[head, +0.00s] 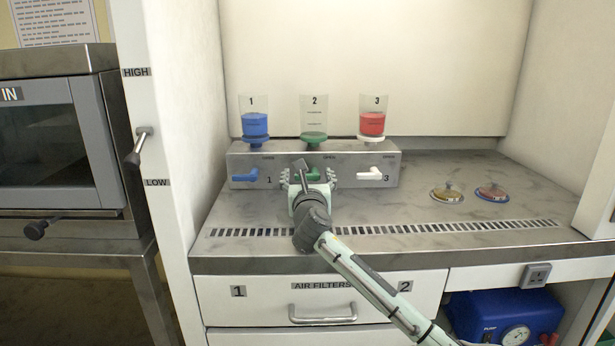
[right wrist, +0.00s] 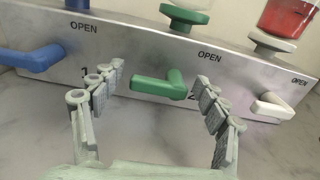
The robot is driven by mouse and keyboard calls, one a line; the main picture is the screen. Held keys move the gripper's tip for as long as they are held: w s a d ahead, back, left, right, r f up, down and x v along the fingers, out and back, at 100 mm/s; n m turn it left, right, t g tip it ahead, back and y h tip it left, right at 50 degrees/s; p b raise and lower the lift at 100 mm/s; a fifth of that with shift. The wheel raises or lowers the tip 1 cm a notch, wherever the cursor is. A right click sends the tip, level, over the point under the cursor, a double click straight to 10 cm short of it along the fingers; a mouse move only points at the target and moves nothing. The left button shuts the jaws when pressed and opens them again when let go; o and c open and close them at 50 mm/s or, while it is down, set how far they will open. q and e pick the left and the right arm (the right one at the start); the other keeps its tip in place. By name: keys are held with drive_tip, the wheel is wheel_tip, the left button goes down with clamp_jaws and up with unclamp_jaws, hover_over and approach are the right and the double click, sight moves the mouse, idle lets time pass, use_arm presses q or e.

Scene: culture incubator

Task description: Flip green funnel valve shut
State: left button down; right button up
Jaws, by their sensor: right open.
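The green funnel (head: 314,138) is number 2, the middle one of the row, and its clear cup looks empty. Its green valve handle (right wrist: 158,87) is on the front of the metal block, below an OPEN label, with its lever pointing left in the right wrist view. In the head view the handle (head: 313,173) is partly hidden behind my right gripper (head: 309,180). My right gripper (right wrist: 161,88) is open, one finger on each side of the green handle, with visible gaps and no clear contact. My left gripper is not in view.
A blue valve handle (right wrist: 32,58) is left of the green one and a white handle (right wrist: 273,104) right of it. Funnels with blue (head: 256,124) and red liquid (head: 372,123) stand above. Two small round dishes (head: 447,192) lie on the clear counter at right.

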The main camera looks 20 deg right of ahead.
drive_tip(key=shift+s, duration=0.1)
drive_tip(key=v, duration=1.2)
drive_tip(key=x, duration=1.2)
drive_tip(key=shift+w+f, duration=0.1)
drive_tip(key=shift+w, duration=0.1)
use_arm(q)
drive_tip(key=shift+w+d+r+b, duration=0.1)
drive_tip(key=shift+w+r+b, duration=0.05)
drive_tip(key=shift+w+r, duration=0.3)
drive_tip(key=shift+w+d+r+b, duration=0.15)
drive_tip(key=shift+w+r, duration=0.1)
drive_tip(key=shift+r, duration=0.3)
use_arm(e)
drive_tip(key=shift+s, duration=0.1)
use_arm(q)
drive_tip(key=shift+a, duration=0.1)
